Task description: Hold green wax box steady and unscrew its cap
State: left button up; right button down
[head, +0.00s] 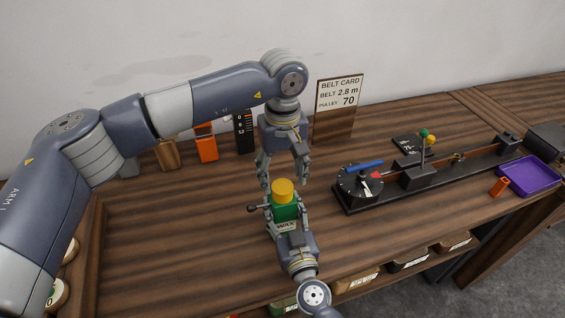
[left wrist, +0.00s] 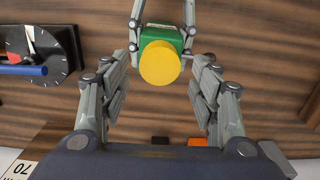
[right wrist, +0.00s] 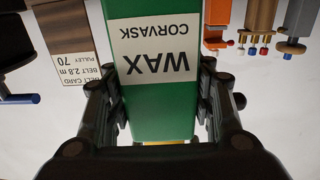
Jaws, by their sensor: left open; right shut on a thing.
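The green wax box (head: 285,211) has a yellow cap (head: 283,188) on top and a white label reading "WAX". It is upright over the middle of the table. My right gripper (head: 283,218) is shut on the wax box from the near side; in the right wrist view the green box (right wrist: 160,105) sits between its fingers. My left gripper (head: 283,183) points down from above, fingers apart. In the left wrist view the yellow cap (left wrist: 160,64) shows between and beyond its open fingers, not visibly gripped.
A belt card (head: 338,105) stands behind. A black device with a dial (head: 359,184) and blue handle lies to the right, near a purple tray (head: 529,177). Orange (head: 206,142) and black (head: 244,132) items stand at the back. Labelled bins (head: 355,282) line the front edge. The left tabletop is clear.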

aim_at(283, 186)
pick_arm(q)
jog(key=shift+f, duration=2.3)
